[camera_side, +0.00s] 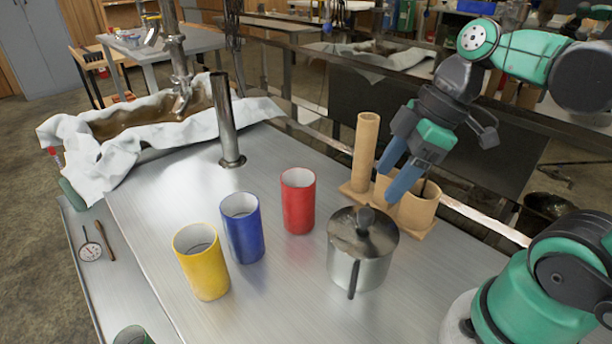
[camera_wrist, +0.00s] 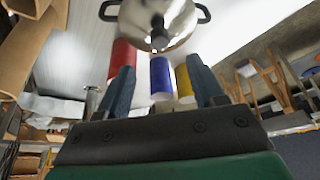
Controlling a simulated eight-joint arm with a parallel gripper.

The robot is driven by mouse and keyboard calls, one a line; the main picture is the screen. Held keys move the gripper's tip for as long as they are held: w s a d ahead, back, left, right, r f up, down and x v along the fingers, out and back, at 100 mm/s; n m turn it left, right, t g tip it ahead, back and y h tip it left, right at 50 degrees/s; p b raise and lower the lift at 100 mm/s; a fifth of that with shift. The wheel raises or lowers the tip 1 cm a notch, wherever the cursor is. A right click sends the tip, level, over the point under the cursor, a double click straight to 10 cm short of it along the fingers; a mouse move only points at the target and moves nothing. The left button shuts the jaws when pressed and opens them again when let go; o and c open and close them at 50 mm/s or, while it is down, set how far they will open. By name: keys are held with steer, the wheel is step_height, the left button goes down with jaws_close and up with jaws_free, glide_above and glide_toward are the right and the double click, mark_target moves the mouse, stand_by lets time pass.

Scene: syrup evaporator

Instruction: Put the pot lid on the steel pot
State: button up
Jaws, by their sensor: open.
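The steel pot (camera_side: 358,272) stands upright on the metal worktop, with a handle at its side. The pot lid (camera_side: 352,236), round and shiny with a dark knob on top, lies over the pot's mouth and looks roughly level. In the wrist view the lid (camera_wrist: 178,14) shows at the top edge, its dark knob in the middle and pot handles at both sides. My gripper (camera_side: 388,185) has blue fingers and is open and empty, above and behind the lid, apart from it. The wrist view shows the gripper's (camera_wrist: 163,68) two fingers spread.
Yellow (camera_side: 203,270), blue (camera_side: 243,235) and red (camera_side: 298,205) cups stand left of the pot. A wooden holder with cardboard tubes (camera_side: 366,150) is just behind the pot, close to my gripper. A steel pipe (camera_side: 225,120) stands further back. Worktop in front is clear.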

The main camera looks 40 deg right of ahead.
steer(key=v, duration=0.6)
steer(key=m+t+h, duration=0.3)
steer(key=m+t, duration=0.1)
steer(key=m, duration=0.5)
glide_above(352, 209)
step_height(352, 209, down, 9)
steer(key=shift+r, duration=0.25)
stand_by(0.9)
